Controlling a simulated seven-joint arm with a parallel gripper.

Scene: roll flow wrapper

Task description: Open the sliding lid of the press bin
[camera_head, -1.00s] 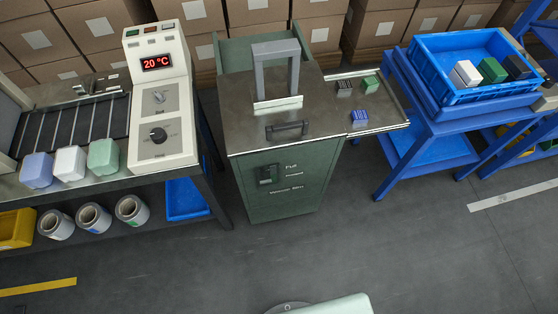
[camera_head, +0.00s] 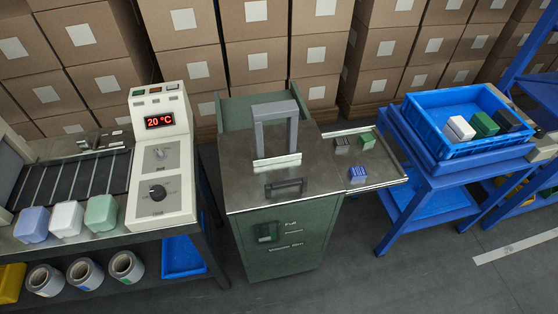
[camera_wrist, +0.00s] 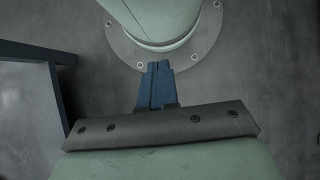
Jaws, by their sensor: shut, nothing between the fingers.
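The press bin (camera_head: 280,245) is a green cabinet in the middle of the head view. Its steel top (camera_head: 245,190) carries a dark bar handle (camera_head: 286,187) near the front edge. The top looks closed over the cabinet, and no opening shows at its front. A grey arch (camera_head: 275,112) stands on the top behind the handle. A dark latch-like part (camera_head: 267,233) sits on the green front face. My gripper (camera_wrist: 157,66) shows only in the wrist view, with its blue fingers together and empty. It points over grey floor, away from the bin.
A side shelf (camera_head: 375,182) right of the bin holds several small blocks. A blue crate (camera_head: 420,130) stands on a blue stand further right. A machine (camera_head: 160,185) with a 20 °C display stands left. Cartons (camera_head: 250,50) line the back. Floor in front is clear.

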